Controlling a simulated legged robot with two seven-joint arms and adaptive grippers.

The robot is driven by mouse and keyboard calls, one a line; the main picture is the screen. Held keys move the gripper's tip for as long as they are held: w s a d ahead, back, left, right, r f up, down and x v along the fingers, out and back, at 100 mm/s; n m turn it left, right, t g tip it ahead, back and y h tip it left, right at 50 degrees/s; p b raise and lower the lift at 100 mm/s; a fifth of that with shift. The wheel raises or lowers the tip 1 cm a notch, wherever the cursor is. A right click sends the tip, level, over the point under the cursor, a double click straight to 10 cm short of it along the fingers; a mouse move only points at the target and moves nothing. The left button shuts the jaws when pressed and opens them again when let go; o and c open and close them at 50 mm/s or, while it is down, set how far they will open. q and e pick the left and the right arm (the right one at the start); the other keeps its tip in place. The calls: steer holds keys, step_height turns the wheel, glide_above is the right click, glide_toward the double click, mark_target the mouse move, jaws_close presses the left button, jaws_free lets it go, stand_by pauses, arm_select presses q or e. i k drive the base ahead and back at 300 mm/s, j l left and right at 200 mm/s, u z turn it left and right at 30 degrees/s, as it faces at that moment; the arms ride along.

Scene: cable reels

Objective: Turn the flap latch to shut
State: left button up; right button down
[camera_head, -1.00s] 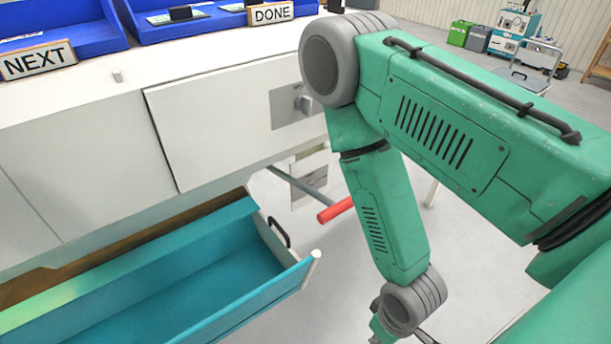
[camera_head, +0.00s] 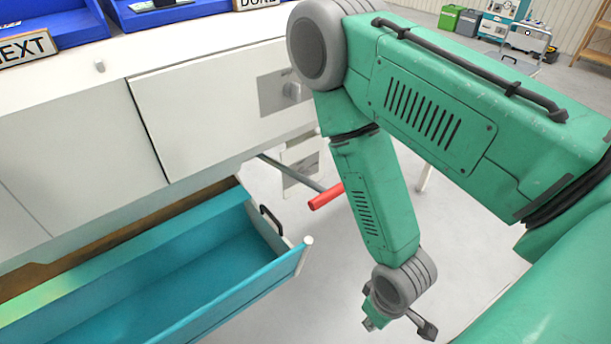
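A white flap door (camera_head: 215,110) is on the front of the white cabinet. Near its right end is a grey latch plate (camera_head: 270,97) with a small grey knob (camera_head: 291,91), close to my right arm in the picture. The knob's turned position is too small to tell. My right gripper (camera_head: 400,322) hangs low at the bottom of the picture, well below and right of the latch and touching nothing visible. It is partly hidden by the wrist, so its opening is unclear. My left gripper is not in view.
A teal drawer (camera_head: 170,265) stands pulled out below the cabinet. A red-ended bar (camera_head: 325,196) juts out beside my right forearm. Blue trays (camera_head: 45,25) and a NEXT sign (camera_head: 25,48) are on the cabinet top. Open floor (camera_head: 465,240) lies to the right.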

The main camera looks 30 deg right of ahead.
mark_target(307, 173)
steer(key=k+l+u, duration=0.3)
steer(key=l, duration=0.25)
steer(key=k+l+u, duration=0.35)
steer(key=l, duration=0.15)
steer(key=i, duration=0.05)
